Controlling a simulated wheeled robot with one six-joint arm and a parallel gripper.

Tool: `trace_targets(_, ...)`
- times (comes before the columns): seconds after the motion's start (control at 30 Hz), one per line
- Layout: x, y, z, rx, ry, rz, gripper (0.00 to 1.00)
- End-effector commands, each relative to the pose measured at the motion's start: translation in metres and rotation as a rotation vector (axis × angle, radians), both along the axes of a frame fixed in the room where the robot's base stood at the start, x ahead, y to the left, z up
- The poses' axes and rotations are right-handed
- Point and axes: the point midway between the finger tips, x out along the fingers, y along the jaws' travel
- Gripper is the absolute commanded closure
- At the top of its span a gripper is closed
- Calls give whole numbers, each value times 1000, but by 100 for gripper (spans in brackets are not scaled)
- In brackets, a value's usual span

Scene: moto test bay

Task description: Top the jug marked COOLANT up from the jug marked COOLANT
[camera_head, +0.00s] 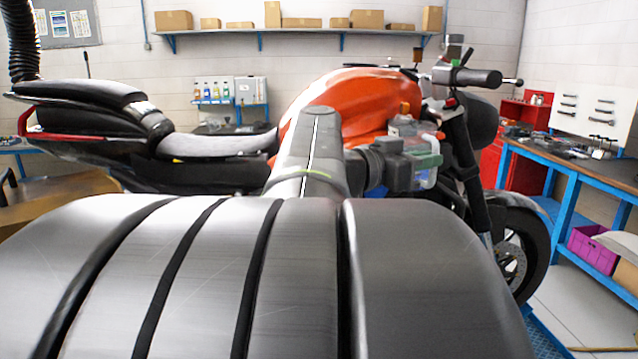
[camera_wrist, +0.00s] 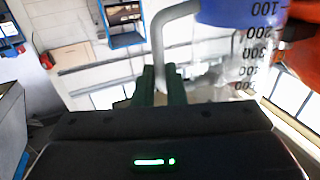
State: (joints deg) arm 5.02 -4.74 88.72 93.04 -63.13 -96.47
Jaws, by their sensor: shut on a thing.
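My gripper (camera_wrist: 160,88), with dark green fingers, is shut on the grey handle of a clear jug (camera_wrist: 232,48). In the wrist view the jug is at the upper right, with dark scale numbers and a blue band at the picture's top edge. In the head view my gripper (camera_head: 426,160) holds the partly hidden clear jug (camera_head: 429,179) in front of the motorcycle. I cannot read a COOLANT mark. I cannot make out a second jug, and my arm hides much of the middle.
An orange and black motorcycle (camera_head: 345,100) stands close behind my arm. A blue-framed workbench (camera_head: 570,165) is at the right, with a purple crate (camera_head: 592,250) below. Small bottles stand on a wall shelf (camera_head: 215,103) at the back. Some floor is clear at the lower right.

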Motion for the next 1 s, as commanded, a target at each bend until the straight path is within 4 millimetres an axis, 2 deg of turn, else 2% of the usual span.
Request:
trace_targets(0.33, -4, -1, 6, -2, 1, 0, 100)
trace_targets(0.8, -36, -7, 32, -2, 1, -1, 100)
trace_targets(1.0, -39, -7, 31, -2, 1, 0, 100)
